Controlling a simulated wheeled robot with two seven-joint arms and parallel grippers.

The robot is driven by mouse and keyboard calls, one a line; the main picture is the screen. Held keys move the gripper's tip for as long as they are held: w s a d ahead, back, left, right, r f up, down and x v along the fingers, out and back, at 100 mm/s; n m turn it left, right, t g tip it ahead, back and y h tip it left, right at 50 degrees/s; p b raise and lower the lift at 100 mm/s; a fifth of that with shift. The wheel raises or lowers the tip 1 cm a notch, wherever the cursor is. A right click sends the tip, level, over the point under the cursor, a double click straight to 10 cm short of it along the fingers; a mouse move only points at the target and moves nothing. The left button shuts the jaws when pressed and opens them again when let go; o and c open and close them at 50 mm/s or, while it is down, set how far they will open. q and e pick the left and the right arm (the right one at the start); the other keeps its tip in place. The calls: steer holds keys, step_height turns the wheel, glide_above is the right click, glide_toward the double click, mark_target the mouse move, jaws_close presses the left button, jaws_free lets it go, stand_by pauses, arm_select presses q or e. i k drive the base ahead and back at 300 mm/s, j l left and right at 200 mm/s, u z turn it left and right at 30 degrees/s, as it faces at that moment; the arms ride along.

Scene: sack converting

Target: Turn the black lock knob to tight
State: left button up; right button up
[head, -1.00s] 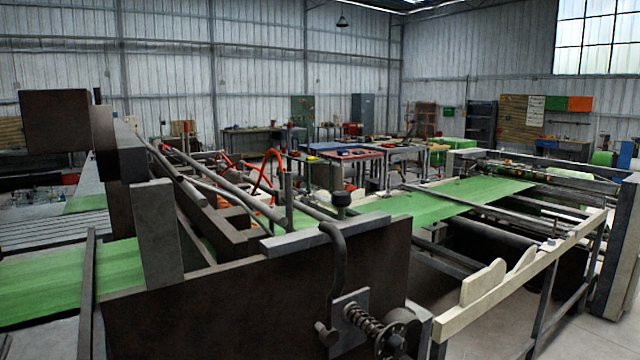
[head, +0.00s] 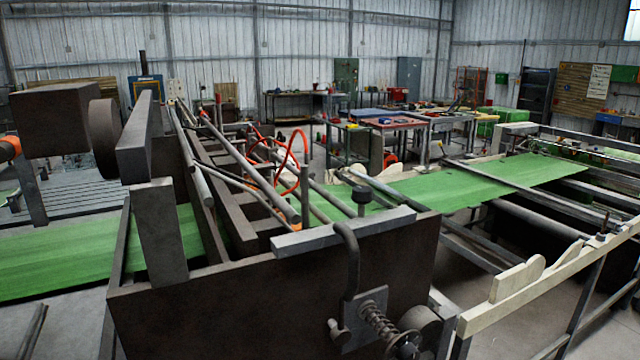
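A small black knob (head: 361,195) stands upright on a short stem by the grey bar on top of the dark machine side plate (head: 270,285). A bent dark crank handle (head: 350,265) hangs down the front of this plate. Below it, a spring (head: 380,322) on a threaded rod leads from a grey bracket to a dark round part (head: 404,345), partly cut off by the lower edge. I cannot tell from any marking how tight the knob is. Neither of my grippers is in view.
Green sack web (head: 440,188) runs through the machine. A pale rail (head: 545,280) with upright wooden pieces stands at the right. A dark box-shaped part (head: 55,120) juts out at upper left. Bare floor shows between the machine frames; work tables (head: 400,125) stand behind.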

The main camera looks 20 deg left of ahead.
mark_target(360, 193)
steer(key=i+l+u, duration=0.15)
steer(key=l+u, duration=0.25)
steer(key=i+l+u, duration=0.1)
steer(key=u, duration=0.25)
steer(key=l+u, duration=0.8)
